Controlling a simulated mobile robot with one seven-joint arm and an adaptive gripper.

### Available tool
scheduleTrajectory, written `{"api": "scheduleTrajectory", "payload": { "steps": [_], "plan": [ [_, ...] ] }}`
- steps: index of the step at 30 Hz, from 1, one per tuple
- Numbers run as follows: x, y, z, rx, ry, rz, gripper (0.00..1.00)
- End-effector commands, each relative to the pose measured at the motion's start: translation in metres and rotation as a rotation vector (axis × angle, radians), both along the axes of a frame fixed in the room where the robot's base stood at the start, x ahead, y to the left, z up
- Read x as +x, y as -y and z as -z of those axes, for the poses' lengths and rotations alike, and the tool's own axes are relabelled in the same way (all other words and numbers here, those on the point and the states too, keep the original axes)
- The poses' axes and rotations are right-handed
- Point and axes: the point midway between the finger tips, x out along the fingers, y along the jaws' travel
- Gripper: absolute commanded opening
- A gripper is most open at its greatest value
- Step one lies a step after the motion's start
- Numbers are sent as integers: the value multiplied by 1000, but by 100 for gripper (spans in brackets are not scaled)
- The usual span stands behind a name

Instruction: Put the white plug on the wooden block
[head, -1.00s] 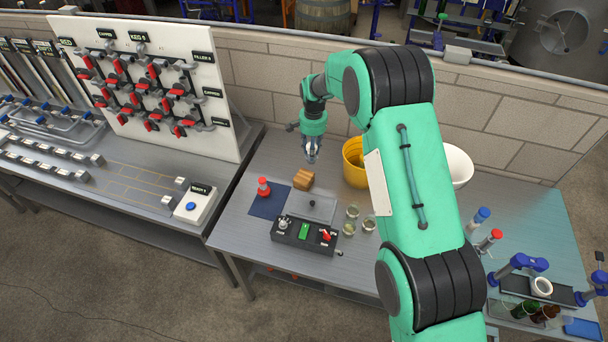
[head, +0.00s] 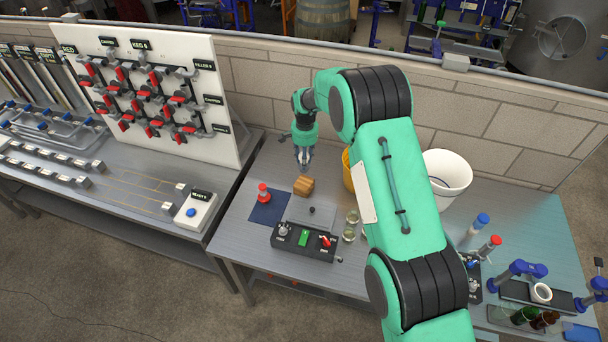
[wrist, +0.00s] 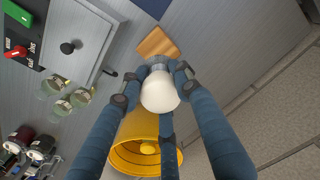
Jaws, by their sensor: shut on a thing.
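The wooden block (head: 303,186) sits on the table beside a blue mat, and in the wrist view it shows (wrist: 157,43) just beyond the fingertips. My gripper (head: 303,165) points down close behind and above the block in the head view. In the wrist view, my gripper (wrist: 160,80) is shut on the white plug (wrist: 160,95), whose rounded white end faces the camera. The fingers hide the plug's far end, and part of the block is hidden behind them. I cannot tell how high the plug is above the block.
A yellow bucket (wrist: 150,128) stands close to my gripper. A red-topped piece (head: 263,192) stands on the blue mat (head: 268,210). A black control box (head: 303,241) and glass jars (head: 350,225) are in front. A white bucket (head: 447,175) stands to the right.

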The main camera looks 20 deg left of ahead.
Motion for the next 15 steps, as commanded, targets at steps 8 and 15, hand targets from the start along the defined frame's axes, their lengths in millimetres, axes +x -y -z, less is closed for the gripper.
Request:
{"api": "scheduleTrajectory", "payload": {
  "steps": [8,15],
  "plan": [
    [0,0,30,0,0,0,2],
    [0,0,32,1,1,0,2]
  ]
}}
